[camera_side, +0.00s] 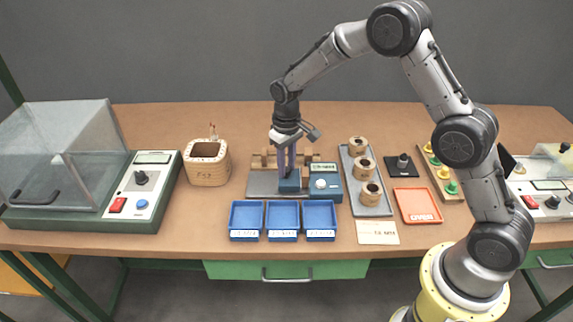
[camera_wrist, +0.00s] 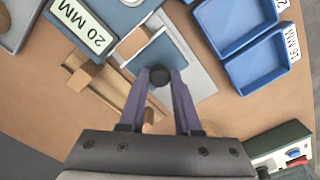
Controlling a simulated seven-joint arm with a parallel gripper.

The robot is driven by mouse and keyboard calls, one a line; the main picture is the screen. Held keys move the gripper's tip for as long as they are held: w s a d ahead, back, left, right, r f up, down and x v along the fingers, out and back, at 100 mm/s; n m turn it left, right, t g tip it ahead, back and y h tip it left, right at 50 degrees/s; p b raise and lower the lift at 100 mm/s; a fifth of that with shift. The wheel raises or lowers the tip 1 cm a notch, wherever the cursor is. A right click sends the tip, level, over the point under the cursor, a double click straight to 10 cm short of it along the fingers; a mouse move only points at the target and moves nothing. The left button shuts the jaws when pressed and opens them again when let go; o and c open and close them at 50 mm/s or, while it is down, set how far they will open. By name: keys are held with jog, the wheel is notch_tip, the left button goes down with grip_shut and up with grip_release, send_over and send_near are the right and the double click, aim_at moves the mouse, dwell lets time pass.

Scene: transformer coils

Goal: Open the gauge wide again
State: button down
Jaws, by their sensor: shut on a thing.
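The gauge has a grey bed (camera_side: 262,183), a blue sliding block (camera_side: 290,184) and a blue box (camera_side: 326,190) with a pale display and a white knob. In the wrist view the display (camera_wrist: 82,25) reads 20 MM, and the blue block (camera_wrist: 172,52) stands on the pale bed (camera_wrist: 203,83). My gripper (camera_side: 287,170) points down over the block. In the wrist view its purple fingers (camera_wrist: 160,77) are shut on a round black knob (camera_wrist: 160,75) at the block. The knob is hidden in the side view.
Three blue trays (camera_side: 283,220) stand in front of the gauge. A grey tray (camera_side: 372,210) with three wooden coils is to its right, and a wooden pot (camera_side: 207,163) to its left. Wooden pieces (camera_wrist: 90,74) lie beside the bed. An orange tray (camera_side: 417,206) is farther right.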

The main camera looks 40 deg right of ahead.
dwell(0.4)
jog(key=w+a, duration=0.5)
jog(key=shift+r, duration=0.1)
jog(key=c, duration=0.6)
grip_release()
jog(key=shift+s+d, duration=0.1)
notch_tip(320, 180, up, 14)
dwell(0.4)
